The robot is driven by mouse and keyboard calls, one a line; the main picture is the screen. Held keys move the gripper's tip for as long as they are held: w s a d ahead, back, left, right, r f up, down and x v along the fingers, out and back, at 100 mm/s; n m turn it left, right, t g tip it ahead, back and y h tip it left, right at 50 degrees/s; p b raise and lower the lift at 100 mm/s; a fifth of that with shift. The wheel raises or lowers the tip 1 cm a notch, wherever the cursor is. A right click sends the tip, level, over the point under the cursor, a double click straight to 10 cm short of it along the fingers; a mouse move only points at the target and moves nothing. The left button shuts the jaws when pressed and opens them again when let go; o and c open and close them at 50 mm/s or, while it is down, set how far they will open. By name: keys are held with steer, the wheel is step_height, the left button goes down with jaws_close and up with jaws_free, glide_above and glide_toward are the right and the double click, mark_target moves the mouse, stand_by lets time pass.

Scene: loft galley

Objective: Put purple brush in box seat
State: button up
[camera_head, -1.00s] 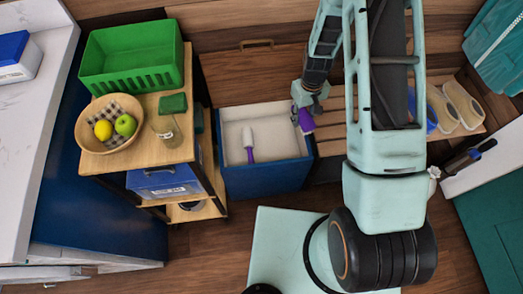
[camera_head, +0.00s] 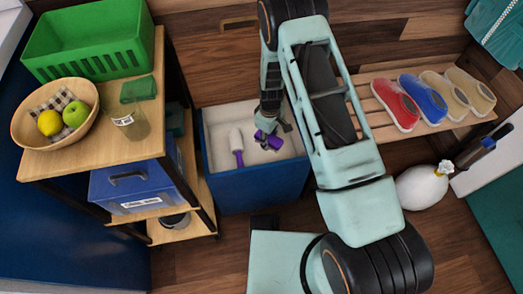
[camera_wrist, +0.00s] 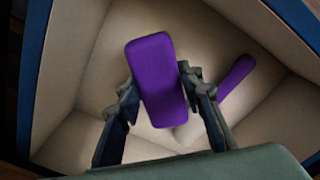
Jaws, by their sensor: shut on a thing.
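The box seat (camera_head: 262,186) is a blue open box with a pale lining, standing on the floor beside the wooden shelf unit. My gripper (camera_head: 268,132) is over or inside its opening, near the right half; the exact height is hard to tell. It is shut on the purple brush (camera_head: 270,142). In the wrist view the purple brush (camera_wrist: 156,75) sits between both fingers, with the box lining (camera_wrist: 90,95) around it. A second brush, with a white head and purple handle (camera_head: 238,158), lies inside the box on the left; its purple handle shows in the wrist view (camera_wrist: 237,78).
A wooden shelf unit (camera_head: 140,150) stands left of the box, with a green crate (camera_head: 90,38), a fruit bowl (camera_head: 28,140) and a glass jar (camera_head: 132,124). A slatted bench (camera_head: 440,122) with several shoes is to the right. A white round-bodied object (camera_head: 420,188) stands on the floor.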

mark_target(269, 138)
steer(key=shift+f+b, duration=0.85)
steer(key=shift+f, duration=2.65)
steer(key=shift+f, duration=0.25)
steer(key=o, duration=1.1)
steer(key=shift+r, duration=0.1)
steer(key=shift+o, duration=0.2)
steer(key=shift+r, duration=0.1)
step_height(269, 138, up, 12)
steer(key=p, duration=0.3)
steer(key=shift+s+p, duration=0.1)
steer(key=shift+p, duration=0.2)
